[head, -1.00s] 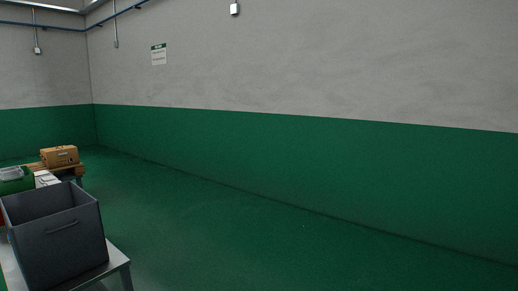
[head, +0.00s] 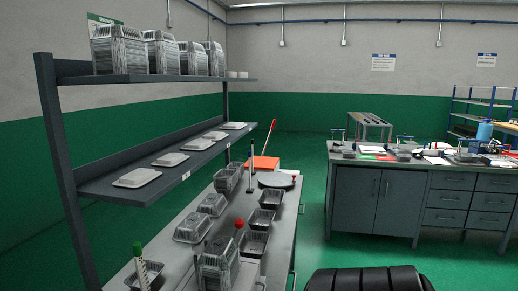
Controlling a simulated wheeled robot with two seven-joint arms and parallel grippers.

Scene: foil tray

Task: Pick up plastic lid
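Flat white lid-like pieces lie in a row on the middle shelf; the nearest white piece (head: 137,178) is at the left, and the farthest white piece (head: 233,125) is at the back. I cannot tell whether they are the plastic lids. On the workbench below, foil trays stand in loose rows, among them an open foil tray (head: 253,243) and a tray that looks covered or upturned (head: 192,228). Neither of my grippers is in view.
The shelf rack (head: 62,150) stands over the long grey workbench (head: 283,225), with stacked foil trays (head: 118,50) on its top shelf. A cabinet bench (head: 398,205) stands at the right. Green floor (head: 312,235) is clear between the benches. An unidentified black ribbed shape is at the bottom edge.

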